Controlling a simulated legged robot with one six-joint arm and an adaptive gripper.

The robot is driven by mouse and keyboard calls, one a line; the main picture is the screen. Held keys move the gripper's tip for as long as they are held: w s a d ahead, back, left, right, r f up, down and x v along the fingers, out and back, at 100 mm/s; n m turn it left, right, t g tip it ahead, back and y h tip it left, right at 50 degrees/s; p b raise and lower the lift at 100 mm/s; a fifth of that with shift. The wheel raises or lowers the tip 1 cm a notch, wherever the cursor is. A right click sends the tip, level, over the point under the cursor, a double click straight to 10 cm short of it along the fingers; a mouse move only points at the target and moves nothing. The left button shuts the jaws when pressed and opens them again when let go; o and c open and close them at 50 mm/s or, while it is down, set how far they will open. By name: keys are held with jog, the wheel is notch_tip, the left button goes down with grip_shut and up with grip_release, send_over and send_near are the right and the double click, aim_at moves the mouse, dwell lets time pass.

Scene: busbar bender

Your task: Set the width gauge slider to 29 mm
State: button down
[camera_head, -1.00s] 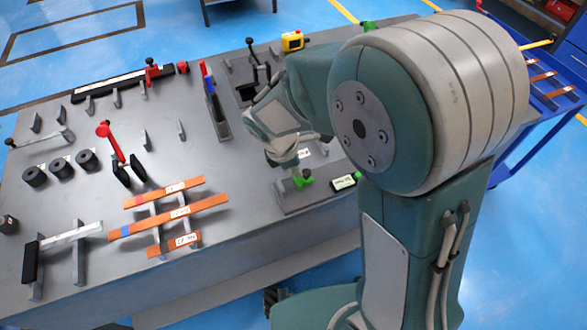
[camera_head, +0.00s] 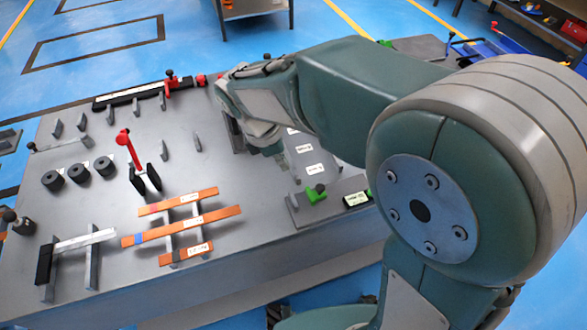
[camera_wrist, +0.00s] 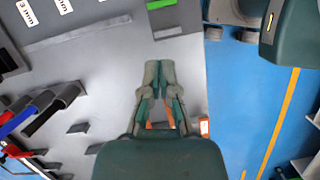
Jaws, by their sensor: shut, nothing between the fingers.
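A green slider (camera_head: 316,193) with a dark knob sits on a grey plate at the front right of the bench in the head view. Next to it is a small readout (camera_head: 356,198), too small to read. I take this to be the width gauge. My gripper (camera_head: 270,150) is left of and behind the slider, apart from it, and partly hidden by its own wrist. In the wrist view my gripper (camera_wrist: 159,65) is shut and empty above the bench. A green part (camera_wrist: 160,4) shows at the top edge there.
Copper bars (camera_head: 185,228) lie on supports at the front. A red-handled lever (camera_head: 130,150), black rollers (camera_head: 79,173) and a long scale rail with a red slider (camera_head: 172,83) stand to the left. White labels (camera_head: 308,171) lie near the gripper.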

jog(key=m, duration=0.1)
jog(key=m+g+y, duration=0.3)
jog(key=m, duration=0.7)
send_near(322, 193)
notch_tip(322, 193, up, 2)
jog(key=s+a, duration=0.2)
jog(key=a, duration=0.1)
jog(key=w+d+m+t+y, duration=0.15)
jog(key=d+m+y, duration=0.65)
jog(key=d+m, duration=1.25)
jog(key=a+f+m, duration=0.1)
jog(key=a+f, duration=0.1)
jog(key=a, duration=0.1)
jog(key=a+f+m, duration=0.2)
jog(key=a, duration=0.2)
jog(key=s+a+f+m, duration=0.1)
jog(key=a+f, duration=0.2)
jog(key=shift+a, duration=0.3)
jog(key=a, duration=0.3)
jog(key=shift+s+a+f, duration=0.15)
jog(key=shift+s+f, duration=0.05)
jog(key=shift+f, duration=0.2)
jog(key=shift+a, duration=0.35)
jog(key=shift+a+f, duration=0.1)
